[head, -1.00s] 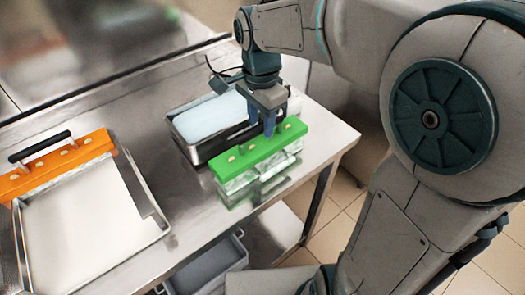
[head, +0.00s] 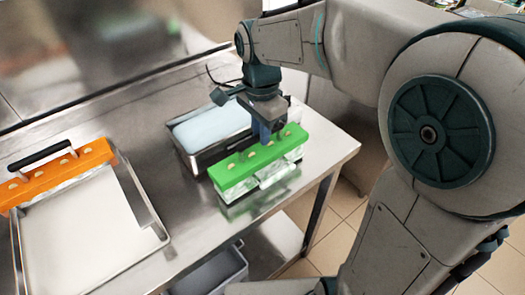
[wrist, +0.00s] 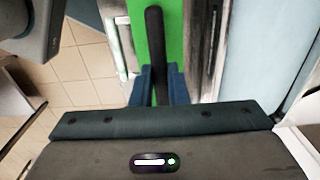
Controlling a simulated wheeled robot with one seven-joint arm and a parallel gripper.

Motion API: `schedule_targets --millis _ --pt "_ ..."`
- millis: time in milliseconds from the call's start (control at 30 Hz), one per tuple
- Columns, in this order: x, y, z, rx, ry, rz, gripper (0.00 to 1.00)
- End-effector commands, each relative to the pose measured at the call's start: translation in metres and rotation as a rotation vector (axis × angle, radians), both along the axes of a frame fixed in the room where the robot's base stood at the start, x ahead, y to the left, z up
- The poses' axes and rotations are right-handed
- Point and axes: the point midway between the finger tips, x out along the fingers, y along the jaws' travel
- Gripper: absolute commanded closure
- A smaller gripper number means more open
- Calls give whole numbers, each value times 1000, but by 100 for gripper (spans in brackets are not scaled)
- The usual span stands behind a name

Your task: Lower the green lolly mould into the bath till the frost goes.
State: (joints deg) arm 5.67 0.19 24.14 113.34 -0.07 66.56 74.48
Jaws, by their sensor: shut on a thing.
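The green lolly mould (head: 258,160) has a green top bar with pale sticks and frosty white moulds below. It is level, just in front of the bath (head: 188,152), a dark-walled metal tub of pale blue liquid. My gripper (head: 265,140) is above the bar's middle. In the wrist view its blue fingers (wrist: 157,85) are shut on the black handle (wrist: 154,40) over the green bar (wrist: 139,35). The pale blue bath shows beside it on the right (wrist: 252,50). I cannot tell whether the mould touches the counter.
An orange lolly mould (head: 55,177) with a black handle sits at the back of a metal tray (head: 80,235) on the left. The steel counter (head: 180,190) between tray and bath is clear. A grey bin (head: 215,272) stands below.

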Motion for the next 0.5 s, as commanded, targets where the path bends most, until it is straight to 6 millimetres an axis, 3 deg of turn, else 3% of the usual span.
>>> schedule_targets --millis 33,500 --pt "0 0 9 0 -2 0 100" --pt "0 1 48 1 -4 1 100"
